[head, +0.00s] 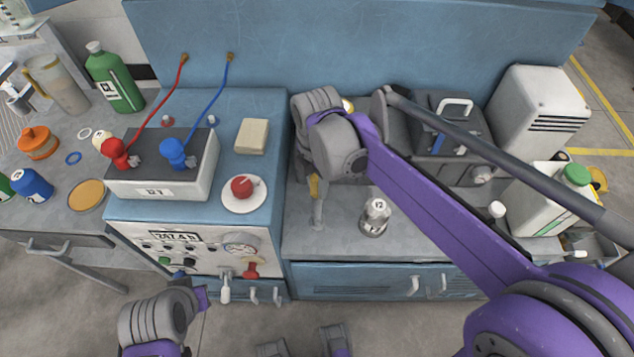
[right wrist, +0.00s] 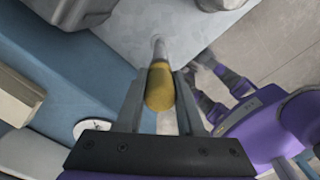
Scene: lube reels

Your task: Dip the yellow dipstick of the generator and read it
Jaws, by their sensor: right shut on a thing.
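The yellow dipstick handle (head: 314,187) shows just below my right wrist in the head view. In the right wrist view the yellow handle (right wrist: 160,88) lies between the fingers of my right gripper (right wrist: 160,105), which is shut on it. A pale grey stem or tube (right wrist: 158,45) continues beyond the handle. I cannot tell how far the dipstick is in its tube. The dark grey generator (head: 452,125) stands at the back of the blue bench, partly hidden by my right arm. My left gripper (head: 201,298) is low at the left, in front of the bench; its fingers are unclear.
A small metal can (head: 375,217) stands on the bench right of the dipstick. A 12 V battery (head: 160,188) with red and blue clamps, a white dish (head: 243,203) and a beige block (head: 252,136) are left. A white jug (head: 545,200) with a green cap stands right.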

